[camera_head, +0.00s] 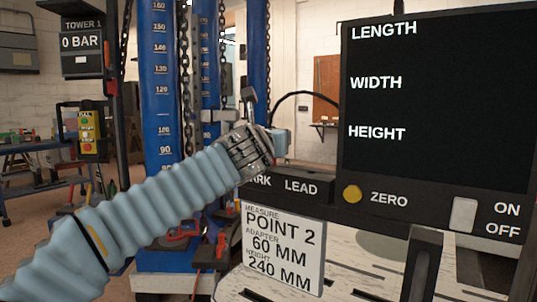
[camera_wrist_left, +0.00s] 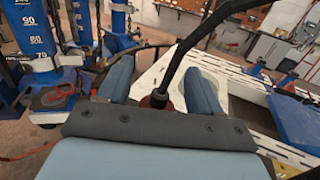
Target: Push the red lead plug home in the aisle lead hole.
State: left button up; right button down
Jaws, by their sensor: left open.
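In the left wrist view my left gripper (camera_wrist_left: 160,90) shows two blue fingers spread apart. Between them, low and partly hidden by the gripper's dark front edge, is a dark red part that looks like the red lead plug (camera_wrist_left: 152,101), with a black lead (camera_wrist_left: 190,50) rising from it. I cannot tell whether a finger touches it or how deep it sits. The aisle lead hole is not discernible. My right gripper is out of view.
A large dark screen unit (camera_head: 440,100) with LENGTH, WIDTH and HEIGHT stands on the right. A POINT 2 card (camera_head: 283,250) hangs below the box. Blue scaled columns (camera_head: 163,80) and chains stand behind my arm. A pale slotted beam (camera_wrist_left: 240,105) runs right in the wrist view.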

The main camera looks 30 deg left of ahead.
pick_arm(q)
jog(key=c, duration=1.1)
jog(key=shift+o, duration=0.2)
jog(key=shift+r, duration=0.1)
